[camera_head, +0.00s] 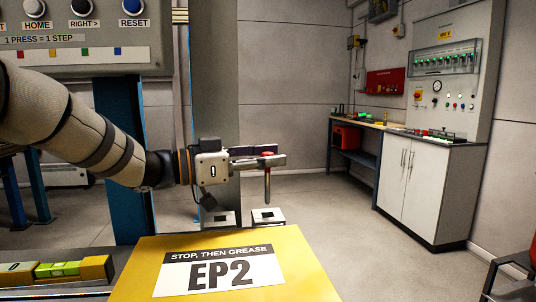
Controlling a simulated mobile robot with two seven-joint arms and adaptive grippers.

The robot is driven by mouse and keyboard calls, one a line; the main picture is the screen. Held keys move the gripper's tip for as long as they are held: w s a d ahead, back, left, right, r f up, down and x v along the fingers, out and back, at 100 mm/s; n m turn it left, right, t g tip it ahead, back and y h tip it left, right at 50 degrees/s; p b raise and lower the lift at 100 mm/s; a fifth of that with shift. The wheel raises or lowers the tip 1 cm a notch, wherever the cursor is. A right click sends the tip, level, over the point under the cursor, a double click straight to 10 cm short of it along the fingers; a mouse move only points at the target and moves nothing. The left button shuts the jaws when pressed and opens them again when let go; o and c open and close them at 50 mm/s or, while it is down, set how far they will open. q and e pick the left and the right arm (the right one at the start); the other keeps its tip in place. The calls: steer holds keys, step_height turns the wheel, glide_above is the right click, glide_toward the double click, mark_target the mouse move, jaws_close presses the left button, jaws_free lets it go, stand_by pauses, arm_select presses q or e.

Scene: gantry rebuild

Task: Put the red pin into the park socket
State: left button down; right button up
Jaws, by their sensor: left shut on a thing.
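My left gripper (272,159) reaches in from the left and is shut on the red pin (267,184). The pin hangs upright, with its red head at the fingers and its shaft pointing down. Below it stand two pale blocks with dark square tops, a right block (268,215) and a left block (222,218). The pin's tip is above the right block and looks apart from it. I cannot read which block is the park socket. My right gripper is not in view.
A yellow box (130,277) labelled EP2 stands in front of the blocks. A spirit level (58,269) lies at lower left. A button panel (85,38) hangs at upper left, beside a blue post (124,150). A white cabinet (425,185) stands far right, with open floor before it.

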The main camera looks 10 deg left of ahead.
arm_select(q)
steer(key=shift+r, duration=0.1)
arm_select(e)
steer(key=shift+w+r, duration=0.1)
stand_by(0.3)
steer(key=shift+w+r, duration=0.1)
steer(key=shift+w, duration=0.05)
arm_select(q)
steer(key=shift+f+p, duration=0.3)
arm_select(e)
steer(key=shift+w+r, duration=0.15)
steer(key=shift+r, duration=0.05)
arm_select(q)
steer(key=shift+f, duration=0.2)
stand_by(0.3)
